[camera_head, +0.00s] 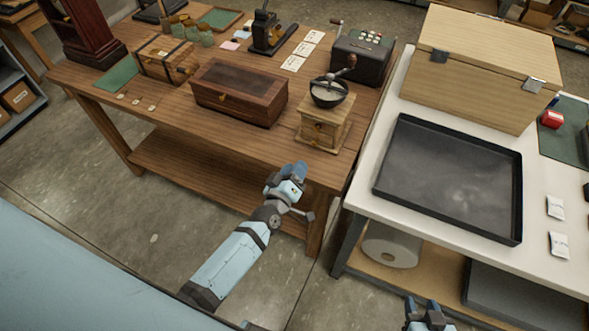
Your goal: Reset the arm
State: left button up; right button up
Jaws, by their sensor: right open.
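My left arm reaches up from the bottom left, and its gripper (297,176) hangs in front of the wooden table's front edge, below the coffee grinder. It touches nothing that I can see, and whether its fingers are open or shut is unclear. My right gripper (424,306) shows only in part at the bottom edge, in front of the white-topped bench. It is open, and nothing shows between its fingers. The rest of my right arm is out of view.
A wooden table (190,140) holds a coffee grinder (324,133), a dark wooden box (238,92) and several other antiques. The white-topped bench (365,202) holds a black tray (450,175) and a large wooden case (470,80). A paper roll (390,247) lies on its lower shelf.

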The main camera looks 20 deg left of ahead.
dwell(0.4)
pick_arm(q)
jog(key=s+f+m+g+h, duration=0.2)
jog(key=s+f+m+g, duration=0.2)
jog(key=s, duration=1.6)
jog(key=m+g, duration=0.3)
jog(key=m, duration=0.4)
jog(key=shift+s+f+h, duration=0.15)
jog(key=shift+s+h, duration=0.15)
jog(key=shift+s, duration=0.05)
